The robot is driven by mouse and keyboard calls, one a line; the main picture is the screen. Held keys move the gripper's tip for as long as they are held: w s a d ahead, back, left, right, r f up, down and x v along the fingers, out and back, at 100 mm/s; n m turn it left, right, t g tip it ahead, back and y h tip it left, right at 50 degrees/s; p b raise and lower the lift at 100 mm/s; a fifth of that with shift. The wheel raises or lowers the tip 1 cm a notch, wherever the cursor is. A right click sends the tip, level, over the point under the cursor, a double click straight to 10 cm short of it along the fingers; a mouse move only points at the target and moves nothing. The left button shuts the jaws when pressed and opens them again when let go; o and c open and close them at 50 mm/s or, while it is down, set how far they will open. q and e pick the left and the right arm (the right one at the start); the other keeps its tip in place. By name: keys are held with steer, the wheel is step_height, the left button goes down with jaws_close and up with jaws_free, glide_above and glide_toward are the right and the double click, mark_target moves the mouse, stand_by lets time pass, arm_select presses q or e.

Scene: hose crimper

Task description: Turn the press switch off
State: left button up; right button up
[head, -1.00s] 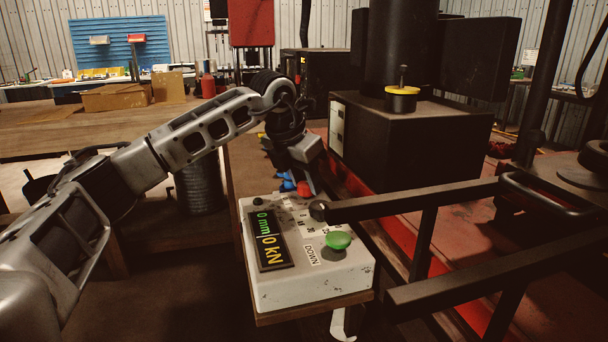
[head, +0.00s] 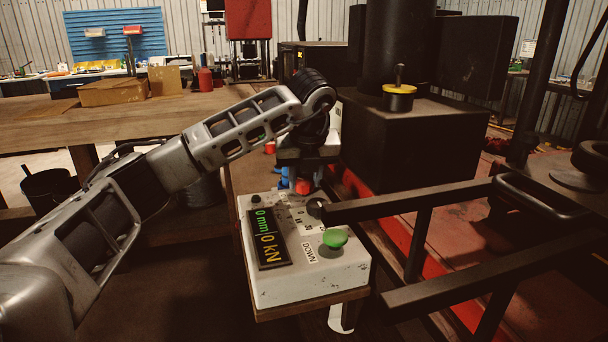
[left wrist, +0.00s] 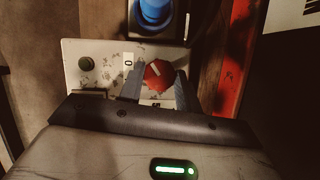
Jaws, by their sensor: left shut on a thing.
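The press control box (head: 340,275) is white and worn, with a display reading 0 mm and 0 kN. A red rotary switch (left wrist: 158,76) sits at its far end; it also shows in the head view (head: 303,187). In the left wrist view, the switch's white line points to the upper left, and a "0" label (left wrist: 128,62) is to its left. My left gripper (left wrist: 157,86) is shut on the switch, one finger on each side. In the head view its fingers are mostly hidden. My right gripper is not in view.
A blue object (left wrist: 152,12) is just beyond the box. Dark metal bars (head: 430,199) run along the right. A wooden bench (head: 110,125) stands at the back left.

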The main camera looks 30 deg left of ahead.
arm_select(q)
steer(key=shift+n+y, duration=0.3)
steer(key=shift+n, duration=0.4)
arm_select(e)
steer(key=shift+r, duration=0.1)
arm_select(q)
steer(key=shift+n, duration=0.3)
steer(key=o, duration=1)
steer(key=p+v, duration=0.3)
steer(key=v, duration=1.3)
steer(key=shift+w, duration=0.4)
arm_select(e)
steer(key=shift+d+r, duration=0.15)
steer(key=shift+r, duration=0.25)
arm_select(q)
steer(key=shift+d+r, duration=0.1)
